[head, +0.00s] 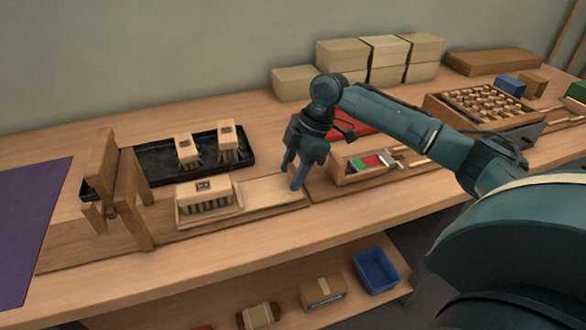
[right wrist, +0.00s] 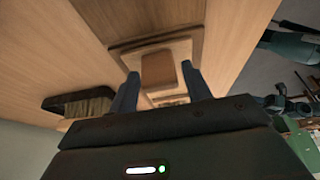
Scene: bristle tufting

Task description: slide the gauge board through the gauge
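The gauge (head: 121,190), a wooden arch-like frame, stands at the left of the bench. The pale gauge board (head: 262,190) lies flat to its right on a long wooden base. A brush block with dark bristles (head: 206,197) sits upright on the board's left part, apart from the gauge. My right gripper (head: 294,172) points down at the board's right end. In the right wrist view, its blue fingers (right wrist: 160,76) are apart, either side of a brown block (right wrist: 158,68), with small gaps showing. My left gripper is out of view.
A black tray (head: 160,170) with two more brush blocks lies behind the board. A purple mat (head: 30,225) is at the left. A wooden box with coloured pieces (head: 362,172) stands right of the gripper. Cartons (head: 340,55) are stacked at the back. Boxes and a blue bin (head: 376,271) sit on the lower shelf.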

